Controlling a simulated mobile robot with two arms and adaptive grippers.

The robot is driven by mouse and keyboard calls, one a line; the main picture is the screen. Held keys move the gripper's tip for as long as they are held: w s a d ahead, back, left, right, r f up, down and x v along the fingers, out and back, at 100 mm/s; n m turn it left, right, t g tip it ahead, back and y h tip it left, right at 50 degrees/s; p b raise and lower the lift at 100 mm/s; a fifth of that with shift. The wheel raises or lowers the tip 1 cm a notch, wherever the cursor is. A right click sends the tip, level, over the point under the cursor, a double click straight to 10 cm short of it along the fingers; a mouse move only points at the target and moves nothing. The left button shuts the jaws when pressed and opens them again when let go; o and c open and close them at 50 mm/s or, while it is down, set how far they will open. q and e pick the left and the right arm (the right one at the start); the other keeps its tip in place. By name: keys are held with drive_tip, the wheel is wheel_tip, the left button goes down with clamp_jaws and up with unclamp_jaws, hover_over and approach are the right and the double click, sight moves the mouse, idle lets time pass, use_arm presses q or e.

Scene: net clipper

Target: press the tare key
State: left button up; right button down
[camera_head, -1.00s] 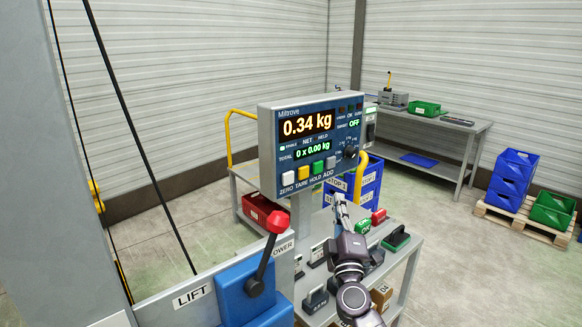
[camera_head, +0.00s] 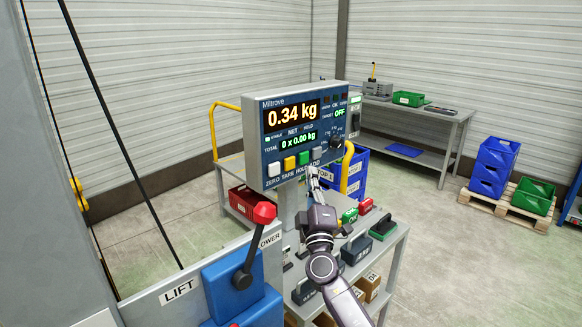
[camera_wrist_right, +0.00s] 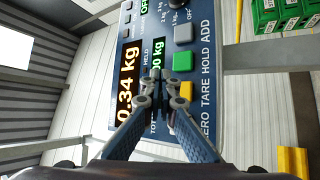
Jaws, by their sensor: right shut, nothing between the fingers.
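The tare key is the yellow key (camera_head: 289,163) on the lower front of the scale panel (camera_head: 296,181), between the white zero key (camera_head: 274,169) and the green hold key (camera_head: 304,158). The display reads 0.34 kg, with 0 x 0.00 kg below. My right gripper (camera_head: 313,172) is shut and empty, just below the add key in the head view. In the right wrist view its closed fingertips (camera_wrist_right: 160,74) overlap the panel beside the green and yellow (camera_wrist_right: 187,92) keys; contact cannot be told. The zero key is mostly hidden by a finger there. My left gripper is not in view.
A blue lift lever box (camera_head: 238,290) with a red-knobbed lever (camera_head: 264,212) stands at the front left. A grey cart (camera_head: 385,250) carries dark-handled items and green and red objects under my right arm. A yellow rail (camera_head: 213,130) stands behind the panel.

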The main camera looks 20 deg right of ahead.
sight(295, 160)
drive_tip(key=shift+w+a+b, duration=0.25)
drive_tip(key=shift+w+b, duration=0.15)
drive_tip(key=shift+w, duration=0.3)
drive_tip(key=shift+w+a+b, duration=0.25)
drive_tip(key=shift+w+b, duration=0.15)
drive_tip(key=shift+w, duration=0.3)
drive_tip(key=shift+w+a+b, duration=0.25)
drive_tip(key=shift+w+b, duration=0.15)
drive_tip(key=shift+w, duration=0.3)
drive_tip(key=shift+w+a+b, duration=0.15)
drive_tip(key=shift+w+b, duration=0.25)
drive_tip(key=shift+b, duration=0.2)
drive_tip(key=shift+w+a+b, duration=0.1)
drive_tip(key=shift+w+b, duration=0.25)
drive_tip(key=shift+b, duration=0.2)
drive_tip(key=shift+s, duration=0.15)
idle(0.5)
drive_tip(key=shift+s+d+p, duration=0.3)
drive_tip(key=shift+s, duration=0.35)
